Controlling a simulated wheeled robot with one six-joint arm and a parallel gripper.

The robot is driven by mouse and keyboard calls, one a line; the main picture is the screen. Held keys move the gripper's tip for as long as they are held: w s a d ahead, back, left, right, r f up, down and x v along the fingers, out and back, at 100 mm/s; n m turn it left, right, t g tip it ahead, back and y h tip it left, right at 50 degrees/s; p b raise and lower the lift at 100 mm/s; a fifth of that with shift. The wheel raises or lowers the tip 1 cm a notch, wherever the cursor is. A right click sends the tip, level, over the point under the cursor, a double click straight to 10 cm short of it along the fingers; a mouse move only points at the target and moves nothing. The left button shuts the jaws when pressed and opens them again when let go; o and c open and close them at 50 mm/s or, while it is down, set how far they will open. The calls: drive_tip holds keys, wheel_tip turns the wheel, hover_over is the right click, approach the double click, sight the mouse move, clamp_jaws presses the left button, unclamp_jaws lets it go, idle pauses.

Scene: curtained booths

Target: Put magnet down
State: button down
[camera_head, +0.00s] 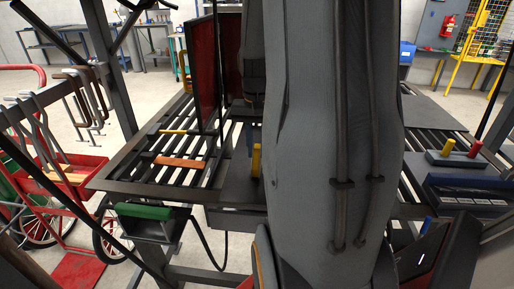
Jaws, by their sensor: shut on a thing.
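My gripper is not in view; my large grey arm covers the middle of the picture and hides what lies behind it. I cannot make out a magnet for certain. A flat orange-red piece (180,162) lies on the left part of the slatted metal table (122,172). A thin yellow piece (174,131) lies a little behind it. A small yellow upright piece (256,160) shows at the left edge of my arm.
A dark red curtain panel (200,65) stands at the table's back left. A green-topped box (146,213) hangs at the front left. A dark blue box (470,190) and a block with yellow and red knobs (455,160) sit at right. A red cart (75,175) stands left.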

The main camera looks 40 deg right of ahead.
sight(257, 149)
drive_tip(key=shift+f, duration=0.25)
drive_tip(key=c, duration=1.6)
unclamp_jaws()
drive_tip(key=shift+o, duration=0.2)
wheel_tip(257, 149, up, 13)
drive_tip(key=b, duration=0.2)
drive_tip(key=s+a+f+n, duration=0.1)
drive_tip(key=a+f+n, duration=0.4)
drive_tip(key=a+f, duration=0.3)
drive_tip(key=s+a+f+n, duration=0.2)
drive_tip(key=a+f+n, duration=0.3)
drive_tip(key=a, duration=1.2)
wheel_tip(257, 149, down, 4)
drive_tip(key=shift+r+t, duration=0.1)
drive_tip(key=shift+t, duration=0.2)
